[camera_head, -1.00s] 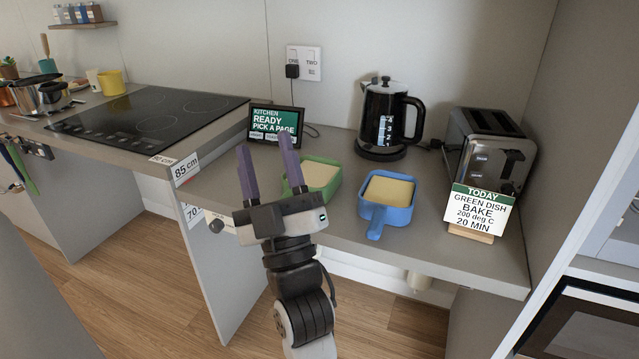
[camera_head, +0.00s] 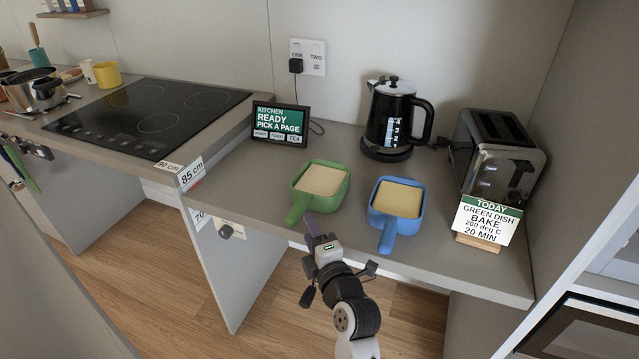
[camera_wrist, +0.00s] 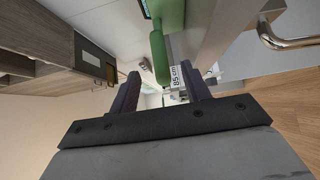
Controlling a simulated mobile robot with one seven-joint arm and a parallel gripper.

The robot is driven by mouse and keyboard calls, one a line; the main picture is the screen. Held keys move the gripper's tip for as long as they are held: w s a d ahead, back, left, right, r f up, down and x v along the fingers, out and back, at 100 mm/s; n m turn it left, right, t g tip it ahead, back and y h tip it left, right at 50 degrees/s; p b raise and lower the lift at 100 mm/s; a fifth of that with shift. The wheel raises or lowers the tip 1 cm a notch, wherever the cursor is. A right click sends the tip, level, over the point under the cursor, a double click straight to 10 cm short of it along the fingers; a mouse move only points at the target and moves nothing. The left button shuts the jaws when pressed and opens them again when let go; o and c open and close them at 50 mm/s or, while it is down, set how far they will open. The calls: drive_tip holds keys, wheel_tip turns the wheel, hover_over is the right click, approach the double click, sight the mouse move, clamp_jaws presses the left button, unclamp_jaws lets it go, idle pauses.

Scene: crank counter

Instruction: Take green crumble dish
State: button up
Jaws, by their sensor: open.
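The green dish (camera_head: 337,187) with a pale crumble filling sits on the lower counter, its handle (camera_head: 296,212) pointing toward the front edge. My gripper (camera_head: 312,232) is open, just in front of and below the handle's end in the head view. In the wrist view the green handle (camera_wrist: 160,62) reaches down between the two purple fingers of my gripper (camera_wrist: 160,90). I cannot tell whether the fingers touch it; the gap between them looks wider than the handle.
A blue dish (camera_head: 410,197) with a similar filling stands close to the right. A tablet (camera_head: 280,124), a black kettle (camera_head: 392,135), a toaster (camera_head: 495,150) and a sign card (camera_head: 487,218) stand around. A higher counter with a hob (camera_head: 150,118) rises at left.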

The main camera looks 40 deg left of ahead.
sight(302, 214)
drive_tip(key=p+x, duration=0.2)
drive_tip(key=x, duration=0.5)
drive_tip(key=shift+w+a, duration=0.25)
drive_tip(key=shift+a, duration=0.05)
drive_tip(key=shift+c, duration=0.2)
clamp_jaws()
drive_tip(key=shift+r, duration=0.15)
